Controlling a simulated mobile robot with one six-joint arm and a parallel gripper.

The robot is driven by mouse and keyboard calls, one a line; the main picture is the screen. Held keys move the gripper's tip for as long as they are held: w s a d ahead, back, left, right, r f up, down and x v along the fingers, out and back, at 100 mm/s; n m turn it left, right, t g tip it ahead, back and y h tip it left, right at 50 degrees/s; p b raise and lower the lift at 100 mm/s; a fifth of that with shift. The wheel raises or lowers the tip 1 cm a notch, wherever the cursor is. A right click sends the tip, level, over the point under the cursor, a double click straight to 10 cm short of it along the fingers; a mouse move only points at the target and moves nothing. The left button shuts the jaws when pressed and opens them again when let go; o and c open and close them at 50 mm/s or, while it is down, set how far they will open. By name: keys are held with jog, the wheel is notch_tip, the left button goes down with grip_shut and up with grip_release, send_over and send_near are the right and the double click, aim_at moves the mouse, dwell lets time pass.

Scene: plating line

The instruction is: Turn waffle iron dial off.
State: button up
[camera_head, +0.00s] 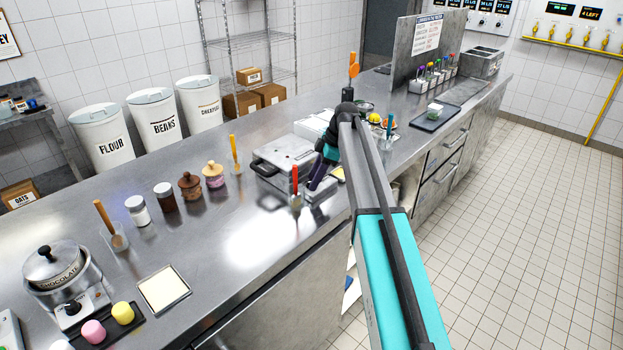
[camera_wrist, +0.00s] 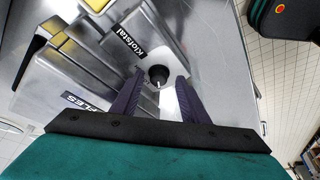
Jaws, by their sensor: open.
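The waffle iron (camera_head: 280,155) is a silver box with a dark handle on the counter, partly hidden behind my arm. Its front panel, labelled "Klofstal", shows in the wrist view. The dial (camera_wrist: 158,75) is a round black knob with a short white mark that points toward the bottom of that picture. My gripper (camera_wrist: 160,88) is open, with one dark finger on each side of the dial. I cannot tell whether either finger touches it. In the head view my gripper (camera_head: 314,180) is at the iron's front right, and the dial is hidden.
A red-handled utensil in a holder (camera_head: 295,190) stands close in front of the gripper. Several jars (camera_head: 190,187) and an orange-handled utensil (camera_head: 234,155) stand to the left. An upright steel panel (camera_head: 425,50) rises farther back. The counter left of the iron has bare room.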

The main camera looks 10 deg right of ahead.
jog(key=shift+r, duration=0.1)
jog(key=shift+b+v, duration=0.3)
jog(key=shift+v, duration=0.6)
jog(key=b+v, duration=0.2)
jog(key=v, duration=0.9)
jog(key=shift+d+r+b, duration=0.15)
jog(key=shift+r+b, duration=0.2)
